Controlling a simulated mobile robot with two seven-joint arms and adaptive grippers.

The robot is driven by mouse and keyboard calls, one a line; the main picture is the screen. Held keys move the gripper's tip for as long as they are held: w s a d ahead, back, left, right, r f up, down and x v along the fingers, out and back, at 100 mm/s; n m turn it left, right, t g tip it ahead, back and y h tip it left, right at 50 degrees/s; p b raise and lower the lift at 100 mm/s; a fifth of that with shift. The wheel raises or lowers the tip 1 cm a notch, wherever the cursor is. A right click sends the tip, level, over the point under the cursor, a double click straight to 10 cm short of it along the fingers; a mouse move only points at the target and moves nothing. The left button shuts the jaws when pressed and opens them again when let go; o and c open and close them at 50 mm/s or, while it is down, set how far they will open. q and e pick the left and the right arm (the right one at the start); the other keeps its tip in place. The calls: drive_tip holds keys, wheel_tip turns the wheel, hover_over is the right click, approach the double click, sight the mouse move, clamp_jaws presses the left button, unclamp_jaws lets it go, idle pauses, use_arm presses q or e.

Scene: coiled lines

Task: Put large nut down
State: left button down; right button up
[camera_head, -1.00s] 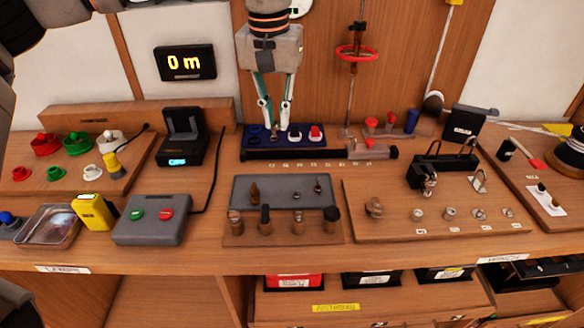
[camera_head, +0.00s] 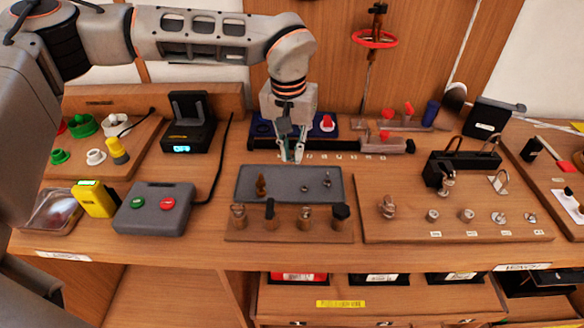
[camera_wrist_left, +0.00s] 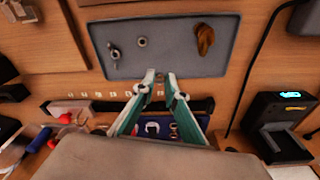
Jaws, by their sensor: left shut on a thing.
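My left gripper (camera_head: 292,158) points down just behind the rear edge of the grey tray (camera_head: 285,180). In the left wrist view its fingertips (camera_wrist_left: 161,80) are close together on the small metallic large nut (camera_wrist_left: 160,77), mostly hidden by the fingers. In the head view I cannot make the nut out. On the tray lie a brown pointed piece (camera_head: 262,185), a smaller nut (camera_head: 304,188) and a small metal fitting (camera_head: 326,180). The tray's middle is bare. My right gripper is not in view.
A blue-black holder (camera_head: 262,128) and a long black bar (camera_head: 395,145) lie behind the gripper. Several upright plugs (camera_head: 270,212) stand in front of the tray. A grey box with buttons (camera_head: 153,222) is at left, a wooden fittings board (camera_head: 455,235) at right.

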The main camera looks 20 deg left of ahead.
sight(292, 176)
use_arm(q)
drive_tip(key=shift+f, duration=2.7)
drive_tip(key=c, duration=2)
unclamp_jaws()
drive_tip(key=shift+c, duration=0.2)
wheel_tip(292, 176, up, 12)
drive_tip(key=s, duration=0.1)
drive_tip(key=shift+s, duration=0.2)
